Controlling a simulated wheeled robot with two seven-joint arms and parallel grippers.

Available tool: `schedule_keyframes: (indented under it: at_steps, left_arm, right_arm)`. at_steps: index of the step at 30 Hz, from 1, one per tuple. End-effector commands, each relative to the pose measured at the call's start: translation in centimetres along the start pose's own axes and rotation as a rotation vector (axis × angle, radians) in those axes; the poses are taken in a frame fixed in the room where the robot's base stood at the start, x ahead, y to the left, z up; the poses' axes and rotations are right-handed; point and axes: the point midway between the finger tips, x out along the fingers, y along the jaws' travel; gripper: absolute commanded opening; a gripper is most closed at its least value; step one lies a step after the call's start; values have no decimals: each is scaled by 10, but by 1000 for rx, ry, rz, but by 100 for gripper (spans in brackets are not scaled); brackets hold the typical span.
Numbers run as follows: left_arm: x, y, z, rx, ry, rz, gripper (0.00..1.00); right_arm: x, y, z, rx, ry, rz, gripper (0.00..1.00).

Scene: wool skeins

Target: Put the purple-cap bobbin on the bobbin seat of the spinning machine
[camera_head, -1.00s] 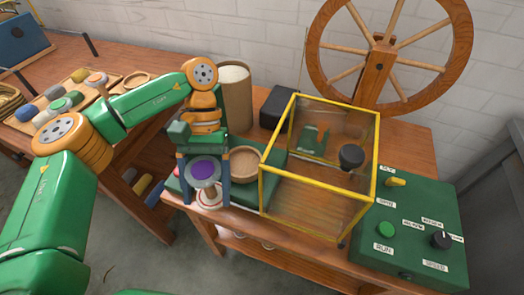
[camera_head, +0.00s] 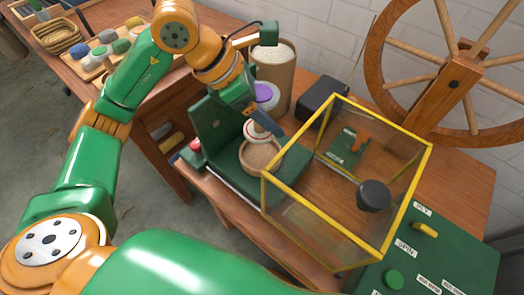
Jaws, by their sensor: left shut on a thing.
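My left gripper (camera_head: 262,118) is shut on the purple-cap bobbin (camera_head: 263,94), whose purple top shows above the fingers. The bobbin's white and red lower end shows just over the round tan bowl (camera_head: 261,159); I cannot tell how high above it. The spinning machine has a large wooden wheel (camera_head: 455,85) and a yellow-framed clear guard box (camera_head: 345,237). Inside the box is a green block with an orange part (camera_head: 347,146); I cannot tell for sure whether this is the bobbin seat. My right gripper is not in view.
A green stand with an upright plate (camera_head: 214,122) is around the bowl, with a red button (camera_head: 195,146) at its left. A tan bin (camera_head: 274,74) and a black box (camera_head: 317,95) stand behind. A green control panel (camera_head: 452,247) is at the lower right.

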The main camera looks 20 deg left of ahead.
Motion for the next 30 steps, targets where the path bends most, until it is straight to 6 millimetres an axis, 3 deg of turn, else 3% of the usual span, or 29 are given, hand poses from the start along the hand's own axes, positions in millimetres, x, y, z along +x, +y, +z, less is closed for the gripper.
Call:
schedule_keyframes:
  at_steps: [3,15,25,26,27,30]
  left_arm:
    - [2,3,0,-73,3,45,23]
    - [74,2,-47,-88,7,47,23]
    - [81,2,-51,-85,5,50,23]
    - [80,2,-51,-85,5,50,87]
    - [80,2,-51,-85,5,50,98]
    - [80,3,-51,-85,5,50,100]
  right_arm:
    - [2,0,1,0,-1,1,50]
    - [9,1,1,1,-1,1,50]
    - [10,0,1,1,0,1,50]
    - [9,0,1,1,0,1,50]
    - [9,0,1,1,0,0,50]
    - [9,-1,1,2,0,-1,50]
